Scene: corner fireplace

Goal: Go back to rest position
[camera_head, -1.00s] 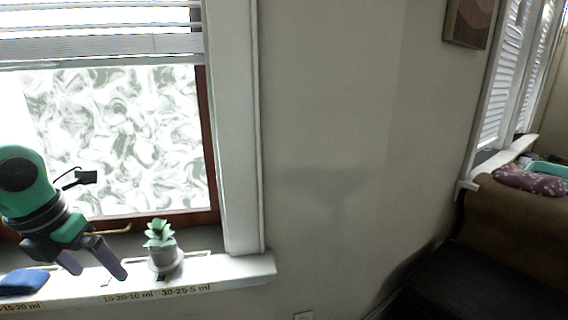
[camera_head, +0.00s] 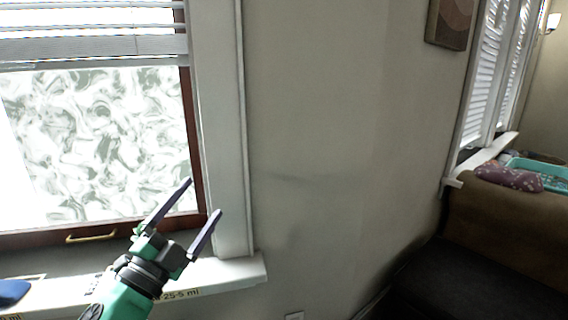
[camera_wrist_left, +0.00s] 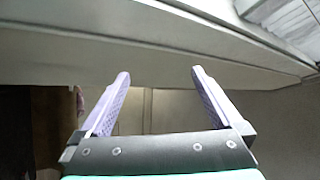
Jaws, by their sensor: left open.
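My left gripper (camera_head: 203,198) is in front of the right part of the window and its frame in the head view. Its two purple-grey fingers point up and to the right, spread apart with nothing between them. The left wrist view also shows the gripper (camera_wrist_left: 158,88) open and empty, with a pale wall beyond it. My right gripper is in neither view.
The white window sill (camera_head: 225,272) runs below the gripper, with a blue item (camera_head: 12,292) at its left end. A bare wall (camera_head: 340,150) fills the middle. A brown sofa (camera_head: 510,235) stands at the right, with a patterned purple cushion (camera_head: 508,178) and a teal tray (camera_head: 540,170).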

